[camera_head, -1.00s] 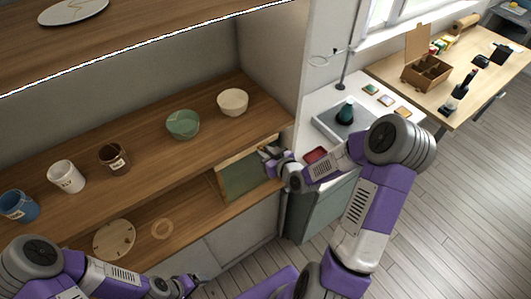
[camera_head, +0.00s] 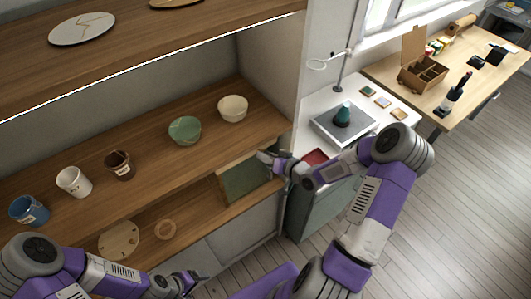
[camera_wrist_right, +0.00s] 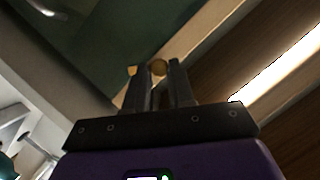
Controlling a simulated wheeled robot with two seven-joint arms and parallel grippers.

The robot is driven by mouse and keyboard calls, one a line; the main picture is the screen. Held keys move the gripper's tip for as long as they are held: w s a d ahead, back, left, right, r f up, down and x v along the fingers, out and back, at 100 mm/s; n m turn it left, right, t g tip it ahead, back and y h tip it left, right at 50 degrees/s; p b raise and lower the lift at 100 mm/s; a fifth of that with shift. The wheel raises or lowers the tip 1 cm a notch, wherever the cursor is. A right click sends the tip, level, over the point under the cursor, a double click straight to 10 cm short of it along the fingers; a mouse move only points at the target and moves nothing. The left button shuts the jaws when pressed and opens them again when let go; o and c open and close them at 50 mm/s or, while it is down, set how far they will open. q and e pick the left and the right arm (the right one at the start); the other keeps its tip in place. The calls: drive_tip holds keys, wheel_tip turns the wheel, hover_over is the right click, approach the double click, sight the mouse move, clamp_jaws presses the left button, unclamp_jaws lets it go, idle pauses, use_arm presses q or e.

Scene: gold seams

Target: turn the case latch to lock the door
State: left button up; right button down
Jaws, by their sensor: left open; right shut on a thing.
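The case (camera_head: 247,181) with a dark green door panel stands in the lower shelf bay in the head view. The green panel (camera_wrist_right: 120,30) and its pale wooden frame fill much of the right wrist view. A small gold latch (camera_wrist_right: 159,67) sits between the fingertips of my right gripper (camera_wrist_right: 158,72), which is shut on it. My right gripper (camera_head: 265,157) is at the upper right part of the case in the head view and hides the latch there. My left gripper (camera_head: 188,281) is open and empty, low in front of the cabinet, apart from the case.
A green bowl (camera_head: 184,130), a cream bowl (camera_head: 233,108) and several mugs stand on the shelf above. A red item (camera_head: 314,157) lies on the white counter at right.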

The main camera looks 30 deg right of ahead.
drive_tip(key=shift+d+f+m+t+y, duration=0.15)
drive_tip(key=shift+m+t+y, duration=0.35)
drive_tip(key=shift+m, duration=0.9)
drive_tip(key=shift+f+m+t+y, duration=0.25)
drive_tip(key=shift+m+y, duration=0.45)
drive_tip(key=shift+m, duration=0.7)
drive_tip(key=shift+d+f+m+t+y, duration=0.15)
drive_tip(key=shift+m+t+y, duration=0.35)
drive_tip(key=shift+m, duration=0.9)
drive_tip(key=shift+a+m+b, duration=0.1)
drive_tip(key=shift+m+b, duration=0.2)
drive_tip(key=c, duration=1)
unclamp_jaws()
drive_tip(key=v, duration=0.7)
drive_tip(key=shift+s+d+b, duration=0.2)
drive_tip(key=shift+b, duration=0.2)
